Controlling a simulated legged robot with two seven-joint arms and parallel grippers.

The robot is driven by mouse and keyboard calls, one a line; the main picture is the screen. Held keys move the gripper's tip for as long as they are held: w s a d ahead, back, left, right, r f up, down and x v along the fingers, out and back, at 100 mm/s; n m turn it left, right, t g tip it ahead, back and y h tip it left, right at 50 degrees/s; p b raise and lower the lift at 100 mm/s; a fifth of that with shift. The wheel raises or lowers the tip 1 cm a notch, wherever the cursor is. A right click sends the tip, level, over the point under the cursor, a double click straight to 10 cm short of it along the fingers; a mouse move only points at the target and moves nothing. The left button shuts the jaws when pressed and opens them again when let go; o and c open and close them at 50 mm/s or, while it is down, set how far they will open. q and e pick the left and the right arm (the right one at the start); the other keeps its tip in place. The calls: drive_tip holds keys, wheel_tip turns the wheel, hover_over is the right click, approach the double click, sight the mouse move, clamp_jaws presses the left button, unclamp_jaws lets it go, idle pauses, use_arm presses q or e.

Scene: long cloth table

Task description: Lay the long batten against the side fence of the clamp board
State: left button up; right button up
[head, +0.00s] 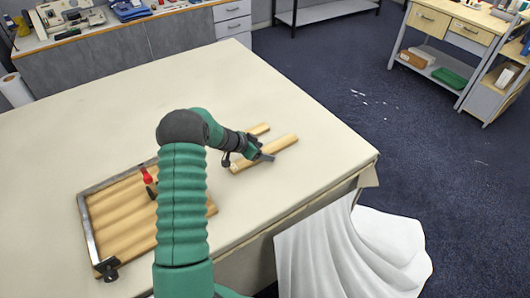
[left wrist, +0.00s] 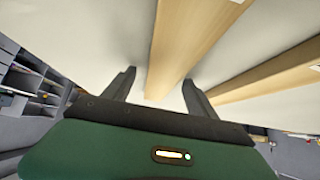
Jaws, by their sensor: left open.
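The clamp board (head: 87,222) lies on the table at the left, with a metal fence along its left and far sides. It has a red-handled clamp (head: 147,175) and a black clamp (head: 107,268). My arm hides part of its right side. Two wooden battens lie on the table right of the board: a near one (head: 280,145) and a far one (head: 259,129) partly hidden by my arm. My left gripper (head: 262,157) is open, low at the battens. In the left wrist view, one batten (left wrist: 185,45) runs between the open fingers (left wrist: 158,90), and another (left wrist: 270,78) lies to the right.
The cloth-covered table (head: 90,115) is clear beyond the board and battens. A grey cabinet (head: 110,58) with tools stands behind, and a workbench (head: 450,35) is at far right.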

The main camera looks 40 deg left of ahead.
use_arm(q)
drive_tip(key=shift+a, duration=0.2)
clamp_jaws()
